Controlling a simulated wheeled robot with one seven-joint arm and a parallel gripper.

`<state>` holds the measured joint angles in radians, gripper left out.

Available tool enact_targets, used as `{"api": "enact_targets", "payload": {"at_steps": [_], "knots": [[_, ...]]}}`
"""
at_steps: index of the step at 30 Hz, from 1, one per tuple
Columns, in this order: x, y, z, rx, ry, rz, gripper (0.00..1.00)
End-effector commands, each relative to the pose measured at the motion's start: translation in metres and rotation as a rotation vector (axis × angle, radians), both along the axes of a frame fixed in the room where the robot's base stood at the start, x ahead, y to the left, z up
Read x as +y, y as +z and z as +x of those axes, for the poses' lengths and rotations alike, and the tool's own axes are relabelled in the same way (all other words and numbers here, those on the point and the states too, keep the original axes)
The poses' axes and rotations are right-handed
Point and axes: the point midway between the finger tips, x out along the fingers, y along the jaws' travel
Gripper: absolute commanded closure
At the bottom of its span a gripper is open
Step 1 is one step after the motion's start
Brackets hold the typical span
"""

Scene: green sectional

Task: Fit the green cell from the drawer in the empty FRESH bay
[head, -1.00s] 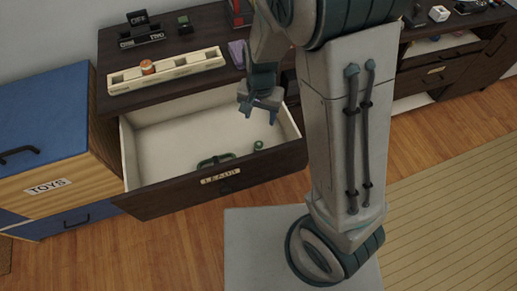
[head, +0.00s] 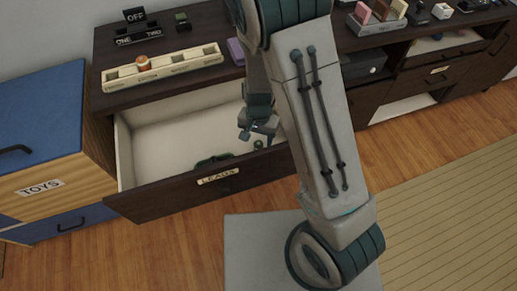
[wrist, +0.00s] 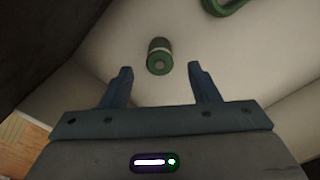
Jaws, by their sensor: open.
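The green cell (wrist: 159,56), a short cylinder with a pale band, is on the drawer floor in the wrist view. In the head view its end (head: 258,144) shows just below my gripper (head: 262,128). My gripper is open and empty; its two fingers (wrist: 160,70) point toward the cell, which appears between and slightly beyond the tips, apart from both. The drawer (head: 160,136) is pulled open. The cream bay rack (head: 200,62) lies on the cabinet top, with an orange-topped cell (head: 143,63) in one bay. Its labels are too small to read surely.
A green looped item (head: 213,160) lies in the drawer left of the cell. The drawer front (head: 190,187) is a raised edge. A purple block (head: 236,51) and a small dark-green item (head: 182,22) are on the cabinet top. A blue-topped toy chest (head: 45,110) stands left.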

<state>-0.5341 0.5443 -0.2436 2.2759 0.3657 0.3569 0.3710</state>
Motion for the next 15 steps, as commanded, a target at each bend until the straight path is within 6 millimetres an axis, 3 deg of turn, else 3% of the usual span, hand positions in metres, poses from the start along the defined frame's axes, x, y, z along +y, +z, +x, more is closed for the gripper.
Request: {"api": "enact_targets", "payload": {"at_steps": [3,11,15], "knots": [[0.000,-0.021,0.000,0.003,0.000,-0.001,0.45],[0.000,-0.023,0.000,-0.001,0.000,0.001,0.45],[0.000,-0.023,0.000,-0.001,0.000,0.000,0.84]]}}
